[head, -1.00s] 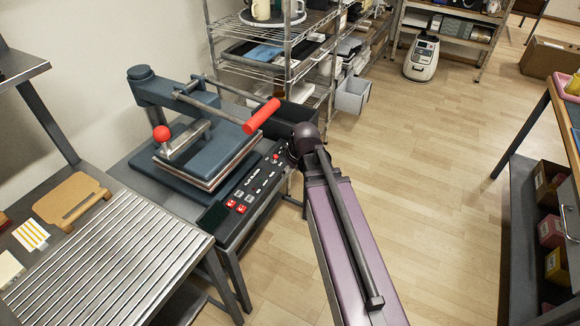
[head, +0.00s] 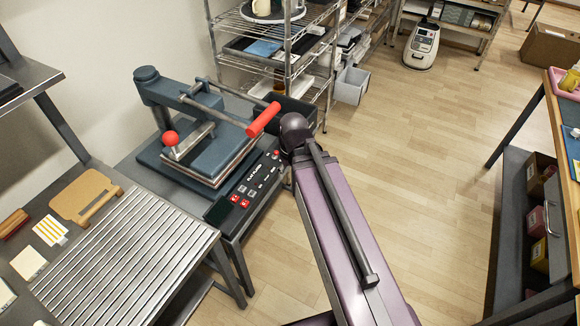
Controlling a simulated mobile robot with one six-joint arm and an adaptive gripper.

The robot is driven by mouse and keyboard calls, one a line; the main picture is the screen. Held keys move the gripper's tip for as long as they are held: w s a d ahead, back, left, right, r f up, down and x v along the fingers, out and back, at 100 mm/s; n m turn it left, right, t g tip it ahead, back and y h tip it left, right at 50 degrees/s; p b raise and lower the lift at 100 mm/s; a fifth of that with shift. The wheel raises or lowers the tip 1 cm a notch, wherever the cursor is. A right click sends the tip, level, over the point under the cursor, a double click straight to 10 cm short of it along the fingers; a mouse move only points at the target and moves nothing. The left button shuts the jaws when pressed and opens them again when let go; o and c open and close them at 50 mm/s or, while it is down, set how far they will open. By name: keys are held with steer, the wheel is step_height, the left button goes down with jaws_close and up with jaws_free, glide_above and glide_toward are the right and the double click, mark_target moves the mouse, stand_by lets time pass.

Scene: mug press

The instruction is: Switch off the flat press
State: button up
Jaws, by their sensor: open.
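The flat press (head: 155,90) stands on a grey stand left of centre in the head view. It has a dark blue-grey body, a lever with a red grip (head: 263,120) and a red ball knob (head: 170,138). Its upper plate is down over the lower plate, and I cannot tell whether they touch. Its black control panel (head: 262,176) faces the front right, with red switches (head: 239,200) at the near end and a red button (head: 277,153) at the far end. My purple arm reaches up beside the panel's right side. My gripper does not show.
A wire shelf (head: 285,50) is behind the press. A bench (head: 560,130) stands at the right. The wooden floor (head: 430,150) between is clear.

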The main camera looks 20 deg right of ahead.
steer(key=shift+s+a+r+m+g+p, duration=0.15)
steer(key=shift+s+r+m+g+p, duration=0.1)
steer(key=shift+s+r+p, duration=0.3)
steer(key=shift+s+a+r+m+g+p, duration=0.15)
steer(key=shift+s+r+m+p, duration=0.15)
steer(key=shift+s+r, duration=0.25)
